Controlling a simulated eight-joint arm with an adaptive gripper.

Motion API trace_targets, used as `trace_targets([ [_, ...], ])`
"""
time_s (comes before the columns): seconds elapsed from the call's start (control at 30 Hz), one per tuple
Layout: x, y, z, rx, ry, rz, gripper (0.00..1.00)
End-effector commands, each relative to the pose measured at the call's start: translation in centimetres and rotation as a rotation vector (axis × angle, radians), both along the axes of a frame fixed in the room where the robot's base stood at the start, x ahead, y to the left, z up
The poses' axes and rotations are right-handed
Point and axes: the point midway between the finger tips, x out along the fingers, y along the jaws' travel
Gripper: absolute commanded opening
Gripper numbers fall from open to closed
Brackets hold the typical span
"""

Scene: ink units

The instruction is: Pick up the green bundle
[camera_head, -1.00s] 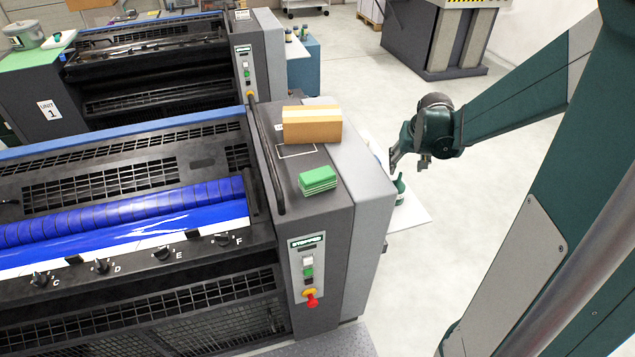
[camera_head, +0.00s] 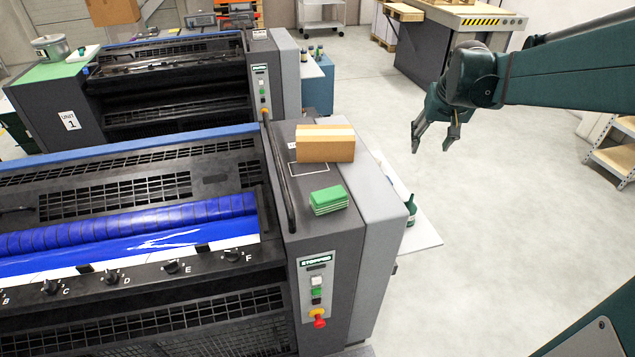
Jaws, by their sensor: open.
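The green bundle (camera_head: 328,200) is a small stack of flat green pieces. It lies on the dark top of the press end cabinet (camera_head: 345,228), in front of a cardboard box. My gripper (camera_head: 431,146) is open and empty. It points downward in the air to the right of the cabinet, above and to the right of the bundle in the picture, well apart from it.
The cardboard box (camera_head: 325,145) stands just behind the bundle. A white side shelf (camera_head: 424,235) with a green bottle (camera_head: 410,208) juts out right of the cabinet. Blue rollers (camera_head: 130,230) lie to the left. A red stop button (camera_head: 319,320) is on the cabinet front.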

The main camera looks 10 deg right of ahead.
Motion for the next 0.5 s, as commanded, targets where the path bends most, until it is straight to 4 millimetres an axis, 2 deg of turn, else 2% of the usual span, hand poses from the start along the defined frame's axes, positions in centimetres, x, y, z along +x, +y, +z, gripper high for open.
trace_targets([
  [0.37,0.9,4.6,-0.2,-0.054,0.076,0.268,0.49],
  [0.5,1.2,6.9,-0.2,-0.081,0.113,0.412,0.49],
])
